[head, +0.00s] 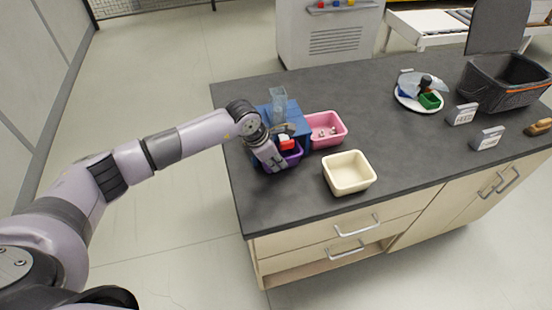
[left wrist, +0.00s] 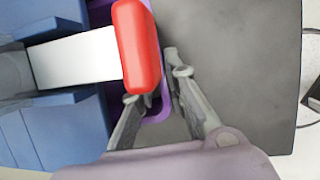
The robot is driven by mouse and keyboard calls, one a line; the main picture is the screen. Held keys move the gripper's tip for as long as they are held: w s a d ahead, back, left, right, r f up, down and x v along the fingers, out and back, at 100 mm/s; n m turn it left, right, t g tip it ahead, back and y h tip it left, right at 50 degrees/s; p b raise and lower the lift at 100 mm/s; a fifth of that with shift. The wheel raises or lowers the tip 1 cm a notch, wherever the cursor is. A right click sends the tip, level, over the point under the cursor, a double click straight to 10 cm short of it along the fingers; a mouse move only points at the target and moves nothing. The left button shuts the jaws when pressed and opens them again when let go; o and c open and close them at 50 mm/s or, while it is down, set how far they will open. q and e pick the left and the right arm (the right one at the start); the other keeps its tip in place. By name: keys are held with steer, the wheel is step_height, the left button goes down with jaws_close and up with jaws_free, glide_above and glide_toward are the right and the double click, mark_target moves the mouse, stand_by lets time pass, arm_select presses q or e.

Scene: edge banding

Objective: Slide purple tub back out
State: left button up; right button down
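The purple tub (head: 292,155) sits low at the front of the blue stand (head: 297,122), mostly hidden behind my left gripper (head: 278,163). In the left wrist view its purple rim (left wrist: 158,108) shows under a red-ended white bar (left wrist: 132,45). My left gripper (left wrist: 158,84) has its fingers apart, one finger at the tub's inner side and the other outside the rim over the dark table. A strip of table shows between the outer finger and the rim, so the fingers do not look closed on it. My right gripper is not in view.
A pink tub (head: 338,120) with small items stands right of the blue stand. An empty cream tub (head: 349,174) stands at the front right. A plate (head: 404,101), a black crate (head: 497,99) and label stands (head: 487,139) are further right. The middle of the table is clear.

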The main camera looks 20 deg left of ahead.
arm_select(q)
steer(key=shift+c, duration=0.2)
jaws_close()
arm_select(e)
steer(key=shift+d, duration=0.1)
